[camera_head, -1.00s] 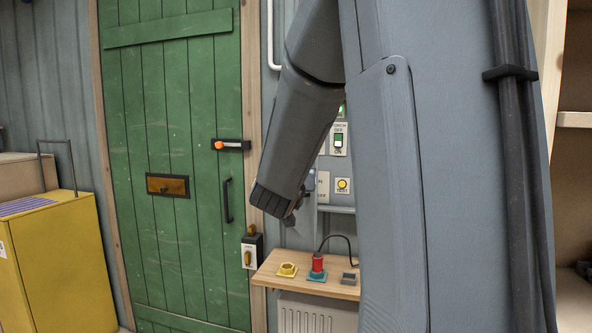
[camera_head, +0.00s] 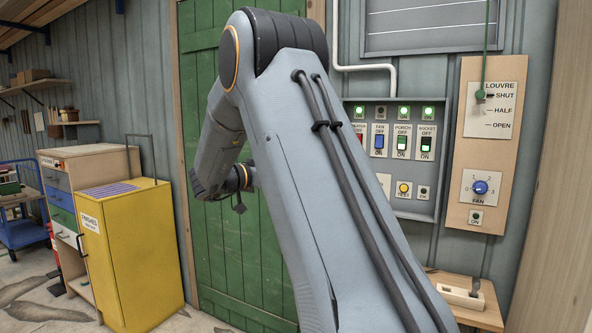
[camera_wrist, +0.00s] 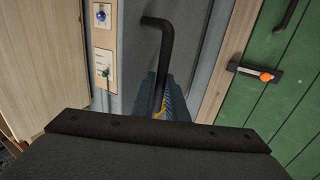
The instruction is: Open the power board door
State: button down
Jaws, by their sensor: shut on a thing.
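In the wrist view, a bent black handle (camera_wrist: 158,28) stands out from a grey panel (camera_wrist: 195,55). My gripper (camera_wrist: 166,100) is shut on the lower part of this handle. The view is upside down, and its dark housing hides the area below. In the head view, the grey power board (camera_head: 420,207) is on the wall, its switches and green lamps uncovered. My arm covers its left side, and my gripper is hidden there. I cannot tell the door's angle.
The green door (camera_head: 195,80) with its latch (camera_wrist: 262,75) stands beside the board. The louvre and fan panel (camera_head: 500,140) is on the right. A wooden shelf (camera_head: 485,312) sits below. A yellow cabinet (camera_head: 135,245) stands at left, with some open floor before it.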

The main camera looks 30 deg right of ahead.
jog(key=shift+w+a+r+m+g, duration=0.15)
jog(key=shift+w+m+g, duration=0.25)
jog(key=shift+w, duration=0.65)
jog(key=c, duration=2.2)
grip_release()
jog(key=o, duration=0.4)
jog(key=shift+o, duration=0.2)
jog(key=shift+w+a, duration=0.1)
jog(key=shift+a, duration=0.05)
jog(key=shift+a, duration=0.1)
jog(key=a+b, duration=0.2)
jog(key=a, duration=0.5)
jog(key=shift+a, duration=0.3)
